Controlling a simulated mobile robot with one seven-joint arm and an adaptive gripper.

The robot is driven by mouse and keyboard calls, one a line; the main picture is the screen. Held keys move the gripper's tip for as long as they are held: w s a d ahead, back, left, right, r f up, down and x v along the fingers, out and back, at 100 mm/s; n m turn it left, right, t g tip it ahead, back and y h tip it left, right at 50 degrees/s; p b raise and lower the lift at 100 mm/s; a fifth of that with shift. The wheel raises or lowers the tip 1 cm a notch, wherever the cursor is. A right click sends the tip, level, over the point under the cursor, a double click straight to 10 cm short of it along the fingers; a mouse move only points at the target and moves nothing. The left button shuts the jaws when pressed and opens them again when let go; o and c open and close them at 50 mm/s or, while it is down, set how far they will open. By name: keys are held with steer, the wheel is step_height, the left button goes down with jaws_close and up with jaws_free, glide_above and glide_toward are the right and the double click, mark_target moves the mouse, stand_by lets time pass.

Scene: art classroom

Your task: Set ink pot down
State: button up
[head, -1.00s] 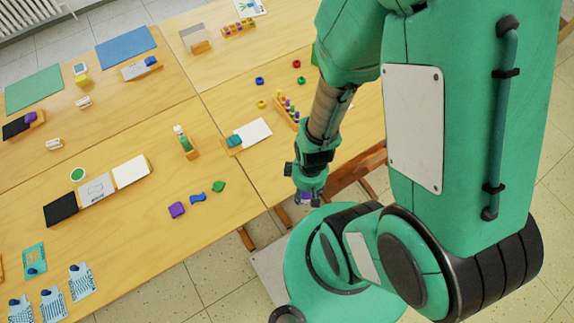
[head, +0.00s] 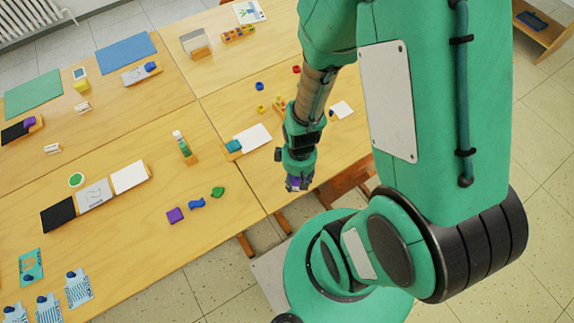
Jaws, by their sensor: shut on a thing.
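My gripper (head: 298,184) points down near the front edge of the wooden table (head: 235,205). It is shut on a small purple ink pot (head: 293,183), which is mostly hidden by the fingers. The pot is held upright as far as I can tell; its height above the table is hard to judge. Other small pots stand farther back on the table: a blue pot (head: 259,86), a yellow pot (head: 261,110) and a red pot (head: 296,69). A wooden rack (head: 279,103) near them is partly hidden by my arm.
A purple block (head: 175,215), a blue piece (head: 196,203) and a green piece (head: 218,192) lie farther left. Bare tabletop lies between these and my gripper.

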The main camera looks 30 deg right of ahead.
steer(key=w, duration=0.2)
steer(key=w+d, duration=0.1)
steer(key=w, duration=0.2)
steer(key=w+b, duration=0.1)
steer(key=w, duration=0.2)
steer(key=shift+w+d+f, duration=0.2)
steer(key=shift+w+f, duration=0.05)
steer(key=shift+f, duration=0.15)
steer(key=shift+f+b, duration=0.75)
steer(key=shift+f, duration=1)
steer(key=shift+f, duration=0.15)
steer(key=o, duration=1.4)
